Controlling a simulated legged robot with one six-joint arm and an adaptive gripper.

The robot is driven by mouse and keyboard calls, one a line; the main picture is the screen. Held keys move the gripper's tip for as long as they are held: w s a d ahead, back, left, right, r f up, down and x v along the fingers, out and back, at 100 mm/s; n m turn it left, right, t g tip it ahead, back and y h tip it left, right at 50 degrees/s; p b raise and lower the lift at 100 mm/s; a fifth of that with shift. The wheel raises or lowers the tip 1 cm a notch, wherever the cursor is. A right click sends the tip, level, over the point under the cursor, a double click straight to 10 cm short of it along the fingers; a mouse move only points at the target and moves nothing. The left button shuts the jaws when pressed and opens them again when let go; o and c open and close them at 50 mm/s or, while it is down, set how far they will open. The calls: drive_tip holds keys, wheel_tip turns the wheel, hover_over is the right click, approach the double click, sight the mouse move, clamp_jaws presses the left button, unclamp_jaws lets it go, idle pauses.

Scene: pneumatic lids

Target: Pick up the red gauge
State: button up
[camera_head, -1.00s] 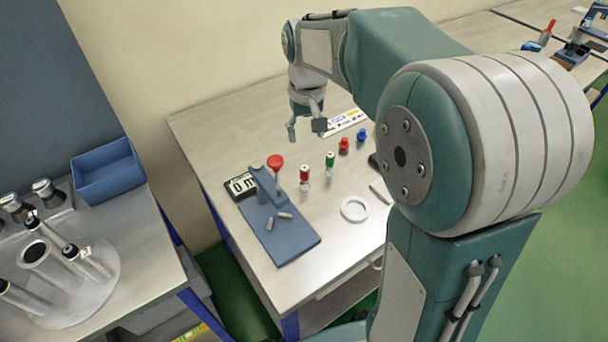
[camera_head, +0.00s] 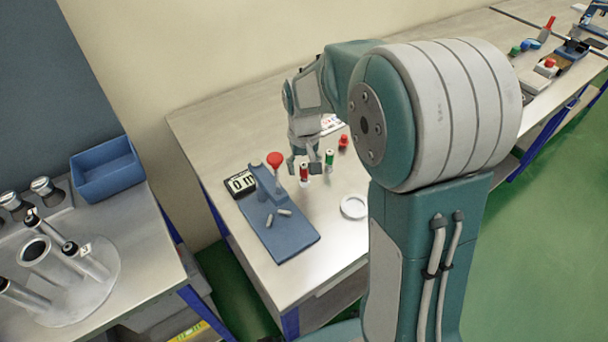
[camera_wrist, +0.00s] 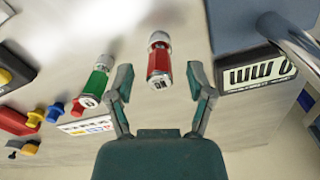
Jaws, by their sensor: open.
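The red gauge (camera_head: 304,173) is a small red cylinder with pale ends, standing on the table near the blue stand. In the wrist view the red gauge (camera_wrist: 159,62) lies ahead of my gripper (camera_wrist: 160,82), between the lines of the two fingers. My gripper (camera_head: 305,167) is open and empty, above and just behind the red gauge in the head view. A similar green gauge (camera_head: 329,159) stands to its right; it also shows in the wrist view (camera_wrist: 96,82), close outside the left finger.
A blue stand (camera_head: 287,240) with a red knob (camera_head: 274,160) and a display (camera_head: 241,184) is close on the left. A white ring (camera_head: 354,207) lies in front. A red knob piece (camera_head: 343,141) stands behind right. A blue bin (camera_head: 107,172) is on the left table.

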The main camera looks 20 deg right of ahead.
sight(305, 165)
clamp_jaws()
drive_tip(key=shift+r, duration=0.55)
wheel_tip(305, 165, up, 3)
drive_tip(key=shift+s+f, duration=0.1)
drive_tip(key=shift+f, duration=0.1)
drive_tip(key=s+d+r, duration=0.8)
drive_tip(key=s+r, duration=0.1)
drive_tip(key=s, duration=0.2)
drive_tip(key=shift+d, duration=0.25)
